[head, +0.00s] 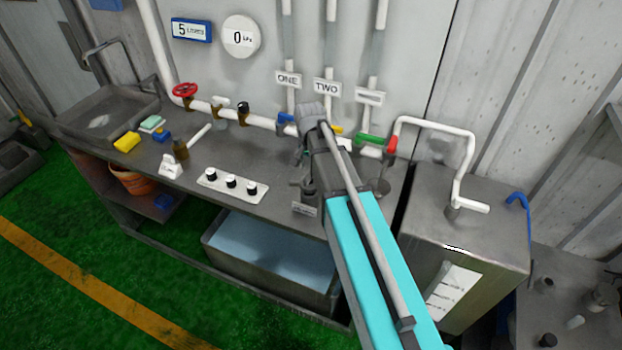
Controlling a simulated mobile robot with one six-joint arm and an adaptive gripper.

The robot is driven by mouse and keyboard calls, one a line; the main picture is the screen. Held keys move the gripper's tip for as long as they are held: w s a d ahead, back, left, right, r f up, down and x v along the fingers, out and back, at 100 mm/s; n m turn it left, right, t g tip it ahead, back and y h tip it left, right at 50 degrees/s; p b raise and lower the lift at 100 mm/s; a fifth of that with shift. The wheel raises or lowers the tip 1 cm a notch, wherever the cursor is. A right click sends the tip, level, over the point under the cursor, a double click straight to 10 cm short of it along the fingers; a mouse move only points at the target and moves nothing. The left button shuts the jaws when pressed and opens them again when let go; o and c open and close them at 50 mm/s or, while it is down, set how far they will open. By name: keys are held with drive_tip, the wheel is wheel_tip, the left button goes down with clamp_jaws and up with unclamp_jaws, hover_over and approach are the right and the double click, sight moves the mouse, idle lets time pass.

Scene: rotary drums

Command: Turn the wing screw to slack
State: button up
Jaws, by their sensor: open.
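My gripper (303,186) is low over the bench, left of my forearm, just above a small labelled plate (305,209) near the bench's front edge. It is dark, small and partly hidden by my own arm; it is open. I see nothing between its fingers, but the detail is too small to be sure. I cannot make out a wing screw clearly. The spot around the gripper and behind my arm is hidden.
A white pipe with a red handwheel (185,90) runs behind. A metal cabinet (465,235) stands close right; a water tank (270,262) is below.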

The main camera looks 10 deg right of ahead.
sight(310, 177)
drive_tip(key=shift+f+b, duration=1.65)
drive_tip(key=shift+f, duration=0.3)
drive_tip(key=shift+c, duration=0.2)
clamp_jaws()
drive_tip(key=shift+d, duration=0.15)
